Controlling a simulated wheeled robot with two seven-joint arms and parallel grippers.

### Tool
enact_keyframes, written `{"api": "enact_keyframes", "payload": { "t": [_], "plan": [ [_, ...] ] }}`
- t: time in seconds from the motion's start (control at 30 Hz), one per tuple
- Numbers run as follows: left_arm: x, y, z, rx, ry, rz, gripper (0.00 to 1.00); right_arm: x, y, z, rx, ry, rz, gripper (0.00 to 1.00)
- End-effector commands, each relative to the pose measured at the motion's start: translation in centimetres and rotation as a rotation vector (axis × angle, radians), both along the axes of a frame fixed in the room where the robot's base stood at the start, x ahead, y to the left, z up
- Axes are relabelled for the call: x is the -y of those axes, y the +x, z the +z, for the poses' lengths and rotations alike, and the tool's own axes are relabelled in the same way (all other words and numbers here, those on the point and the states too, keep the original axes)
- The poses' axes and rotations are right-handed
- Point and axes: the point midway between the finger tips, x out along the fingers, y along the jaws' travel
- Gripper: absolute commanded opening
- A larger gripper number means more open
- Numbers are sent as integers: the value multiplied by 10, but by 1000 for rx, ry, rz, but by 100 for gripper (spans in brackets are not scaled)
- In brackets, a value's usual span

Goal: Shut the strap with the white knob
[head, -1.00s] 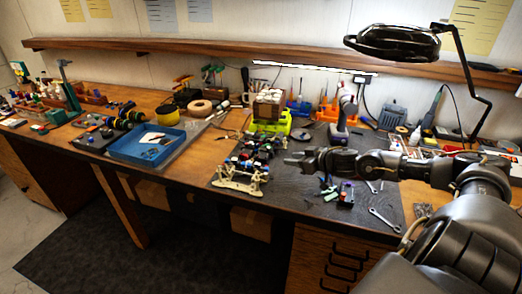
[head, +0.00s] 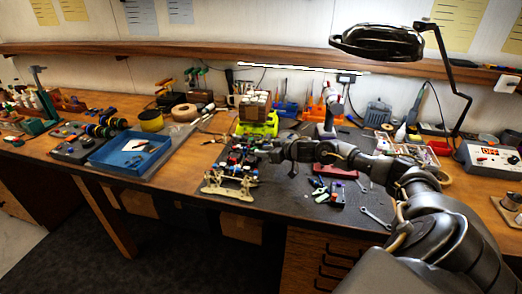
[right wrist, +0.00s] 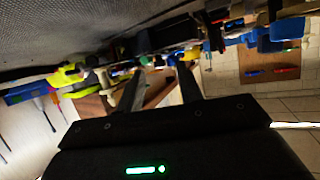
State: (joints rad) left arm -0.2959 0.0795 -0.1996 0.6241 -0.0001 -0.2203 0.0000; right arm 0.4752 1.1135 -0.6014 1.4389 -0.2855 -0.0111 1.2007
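The partly assembled car (head: 232,172) lies on the dark mat, with pale cream parts at its near end and dark, blue and red parts behind. A strap with a white knob is too small to make out. My right gripper (head: 272,153) is just right of the car's far part, pointing left; its height above the car is hard to judge. In the right wrist view, its two fingers (right wrist: 160,78) stand apart with no held object visible between them. Dark and coloured parts show beyond the fingertips. My left gripper is out of view.
A green stand (head: 258,129) with a box on it is behind the car. A blue tray (head: 130,152) is to the left. Small tools and a wrench (head: 376,217) lie on the mat (head: 280,205) at right. A lamp (head: 377,43) hangs above.

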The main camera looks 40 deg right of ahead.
Motion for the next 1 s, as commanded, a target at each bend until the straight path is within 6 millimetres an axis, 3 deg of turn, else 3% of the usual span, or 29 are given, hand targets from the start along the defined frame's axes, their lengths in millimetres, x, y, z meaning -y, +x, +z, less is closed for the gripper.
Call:
{"api": "enact_keyframes", "payload": {
  "t": [0.2, 0.5, 0.8, 1.0],
  "plan": [
    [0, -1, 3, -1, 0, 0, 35, -3, 16, -6, 1, 0, -1, 36],
    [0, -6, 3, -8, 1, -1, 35, -4, 17, -8, 0, -1, -1, 36],
    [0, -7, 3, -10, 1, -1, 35, -3, 17, -8, 0, -1, -1, 0],
    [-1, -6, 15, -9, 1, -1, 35, -4, 19, -2, -23, -17, -4, 0]
  ]
}}
